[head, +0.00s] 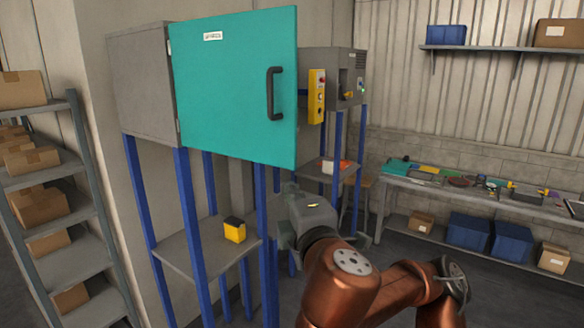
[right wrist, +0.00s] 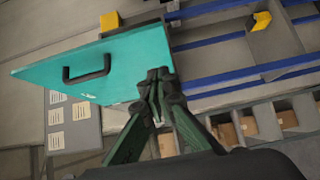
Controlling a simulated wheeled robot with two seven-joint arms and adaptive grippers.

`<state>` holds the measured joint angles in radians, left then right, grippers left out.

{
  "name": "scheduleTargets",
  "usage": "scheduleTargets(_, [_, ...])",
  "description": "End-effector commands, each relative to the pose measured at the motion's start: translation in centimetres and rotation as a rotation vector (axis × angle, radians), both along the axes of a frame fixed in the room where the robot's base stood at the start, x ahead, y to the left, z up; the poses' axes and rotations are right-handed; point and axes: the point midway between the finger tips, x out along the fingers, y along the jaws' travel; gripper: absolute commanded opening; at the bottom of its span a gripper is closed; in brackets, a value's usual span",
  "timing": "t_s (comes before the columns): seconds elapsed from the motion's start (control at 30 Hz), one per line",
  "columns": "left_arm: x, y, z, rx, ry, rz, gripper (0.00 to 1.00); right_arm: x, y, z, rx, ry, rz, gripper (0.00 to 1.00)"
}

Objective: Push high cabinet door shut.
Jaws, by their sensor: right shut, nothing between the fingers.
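The high cabinet (head: 142,85) is a grey box on blue legs. Its teal door (head: 225,90) is hinged on the left, and its free right edge stands out towards me, so it is open. The door hides the cabinet's inside. A black handle (head: 274,93) is on its outer face. The door (right wrist: 100,62) and handle (right wrist: 86,66) also show in the right wrist view. My right gripper (head: 283,190) is low, near the door's lower right corner; its fingertips are hard to make out there. In the wrist view its fingers (right wrist: 157,80) are shut and empty, overlapping the door's edge; I cannot tell whether they touch.
A yellow and black box (head: 234,230) sits on the shelf (head: 180,255) below the cabinet. A grey machine with a yellow control box (head: 317,97) stands behind on the right. A workbench (head: 470,195) with tools is at the right, a rack (head: 60,200) of cartons at the left.

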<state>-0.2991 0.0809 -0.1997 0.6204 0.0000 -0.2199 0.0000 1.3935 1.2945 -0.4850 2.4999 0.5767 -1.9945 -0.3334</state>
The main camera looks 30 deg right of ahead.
Motion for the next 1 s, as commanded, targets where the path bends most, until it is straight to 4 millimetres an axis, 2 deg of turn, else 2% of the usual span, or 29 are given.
scheduleTargets(0.03, [0.1,0.0,1.0,0.0,-0.001,0.0,0.6,0.3,0.0,0.4,0.002,0.003,0.002,0.0])
scheduleTargets(0.63, [0.7,-0.1,8.1,-0.001,-0.013,0.001,0.6,4.1,-1.9,0.5,0.005,0.004,-0.008,0.0])
scheduleTargets(0.9, [0.8,-0.1,8.8,-0.001,-0.014,0.001,0.6,9.2,-3.6,0.0,0.008,0.004,-0.007,0.0])
scheduleTargets(1.0, [0.9,-0.1,9.2,-0.001,-0.015,0.001,0.6,9.7,-5.3,0.0,0.006,0.003,-0.009,0.0])
